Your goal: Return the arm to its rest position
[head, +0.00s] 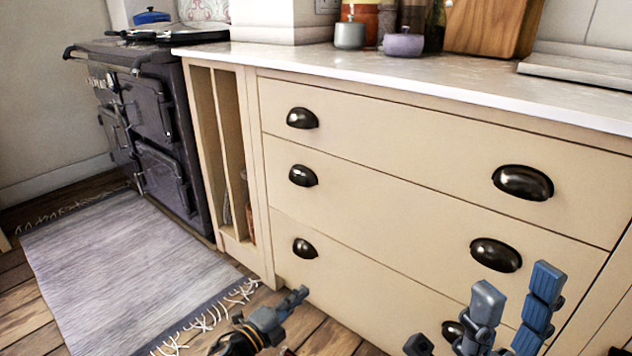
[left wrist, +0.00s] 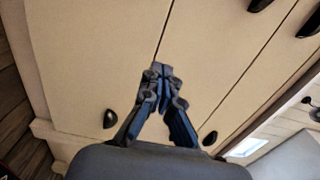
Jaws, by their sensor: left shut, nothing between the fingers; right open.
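My left gripper (head: 291,303) is low in front of the cream drawer unit (head: 350,240), near the floor at the bottom of the head view. It is shut and empty. In the left wrist view its fingers (left wrist: 160,72) meet at the tips, with drawer fronts behind them. My right gripper (head: 515,300) is at the lower right of the head view, in front of the drawers. Its two fingers stand apart with nothing between them. It hides part of a lower drawer handle. The drawers look shut.
Dark cup handles (head: 302,118) stick out from the drawer fronts. A pale worktop (head: 420,75) above carries pots and a wooden board (head: 493,25). A dark range cooker (head: 150,120) stands at the left. A grey fringed rug (head: 125,260) lies on the wooden floor before it.

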